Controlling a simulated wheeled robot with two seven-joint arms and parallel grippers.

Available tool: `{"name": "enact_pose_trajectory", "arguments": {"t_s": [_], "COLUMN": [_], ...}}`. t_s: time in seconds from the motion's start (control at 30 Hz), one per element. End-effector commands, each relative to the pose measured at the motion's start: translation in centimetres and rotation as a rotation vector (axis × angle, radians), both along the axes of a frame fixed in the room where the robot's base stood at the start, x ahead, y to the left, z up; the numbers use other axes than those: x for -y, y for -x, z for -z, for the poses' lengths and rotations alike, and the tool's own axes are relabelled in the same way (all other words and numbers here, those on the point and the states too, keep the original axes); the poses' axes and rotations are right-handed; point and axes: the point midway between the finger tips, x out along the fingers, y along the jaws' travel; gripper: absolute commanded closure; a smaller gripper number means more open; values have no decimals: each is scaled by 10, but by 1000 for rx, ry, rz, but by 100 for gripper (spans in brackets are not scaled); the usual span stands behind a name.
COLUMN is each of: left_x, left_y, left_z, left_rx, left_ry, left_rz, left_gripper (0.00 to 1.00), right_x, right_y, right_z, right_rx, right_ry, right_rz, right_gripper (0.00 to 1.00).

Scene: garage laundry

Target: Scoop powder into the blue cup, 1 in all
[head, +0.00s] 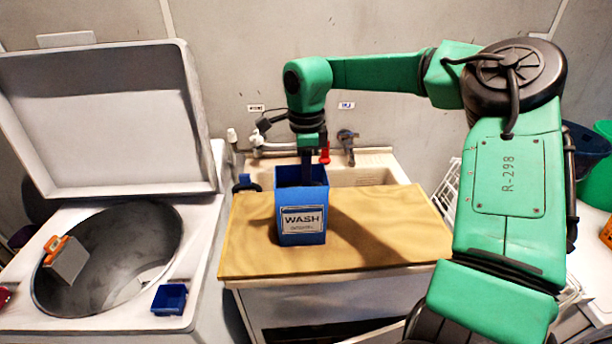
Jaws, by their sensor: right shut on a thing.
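A tall open blue box labelled WASH (302,222) stands upright on the wooden board. My right gripper (306,172) points straight down into its open top. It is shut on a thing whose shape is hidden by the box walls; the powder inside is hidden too. A small open blue container (169,300), which looks like the blue cup, sits on the front rim of the washing machine, left of the box. Its inside looks empty from here, but the shade makes this unsure. My left gripper is not in view.
The wooden board (390,233) lies across the front of a sink (368,175) with taps behind. The washing machine (205,235) has its lid up; a grey block with an orange handle (66,260) is at its round opening. A white rack (447,190) stands at right.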

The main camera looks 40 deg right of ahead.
Motion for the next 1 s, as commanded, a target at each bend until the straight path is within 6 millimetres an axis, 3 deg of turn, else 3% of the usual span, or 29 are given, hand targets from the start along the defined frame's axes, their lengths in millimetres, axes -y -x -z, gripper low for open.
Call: {"name": "enact_pose_trajectory", "arguments": {"t_s": [1.0], "left_x": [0], "left_y": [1], "left_z": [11], "left_rx": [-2], "left_ry": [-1], "left_rz": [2], "left_gripper": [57], "right_x": [0], "right_y": [0], "right_z": [16], "right_rx": [0], "right_ry": [0], "right_rz": [0], "right_gripper": [100]}}
